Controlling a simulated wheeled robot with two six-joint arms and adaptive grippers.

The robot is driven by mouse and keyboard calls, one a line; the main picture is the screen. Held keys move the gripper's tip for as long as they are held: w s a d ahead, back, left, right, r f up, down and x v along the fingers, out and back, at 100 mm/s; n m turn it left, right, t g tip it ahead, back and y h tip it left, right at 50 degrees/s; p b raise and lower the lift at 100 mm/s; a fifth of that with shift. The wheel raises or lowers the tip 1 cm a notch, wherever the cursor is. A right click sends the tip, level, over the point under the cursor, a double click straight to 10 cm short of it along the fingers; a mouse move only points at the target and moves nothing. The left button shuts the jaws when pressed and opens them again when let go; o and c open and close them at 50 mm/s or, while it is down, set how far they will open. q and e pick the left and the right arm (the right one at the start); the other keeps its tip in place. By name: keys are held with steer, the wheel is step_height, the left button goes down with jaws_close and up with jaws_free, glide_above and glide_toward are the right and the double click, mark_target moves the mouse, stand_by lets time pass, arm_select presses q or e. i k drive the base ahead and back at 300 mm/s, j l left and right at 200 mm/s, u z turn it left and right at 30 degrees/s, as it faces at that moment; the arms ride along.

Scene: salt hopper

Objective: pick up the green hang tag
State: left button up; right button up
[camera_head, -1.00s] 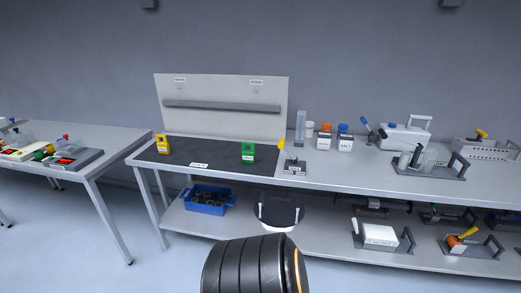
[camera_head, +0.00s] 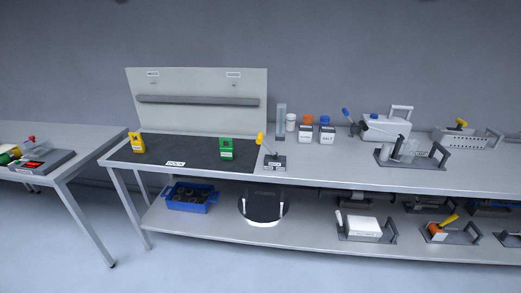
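The green hang tag (camera_head: 226,148) stands on the dark mat (camera_head: 190,157) on the long workbench, toward the mat's right side. A yellow tag (camera_head: 138,144) stands on the same mat at its left end. A pale upright board (camera_head: 198,115) with a grey horizontal bar and two small labels is behind the mat. Neither of my grippers shows in the head view.
A small block with a yellow-tipped lever (camera_head: 270,158) stands just right of the mat. Bottles (camera_head: 327,132) and trays fill the bench's right part. A blue crate (camera_head: 191,197) is on the lower shelf. A second table (camera_head: 70,160) stands at left.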

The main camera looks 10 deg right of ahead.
mark_target(227, 152)
steer(key=i+j, duration=0.65)
steer(key=i, duration=0.2)
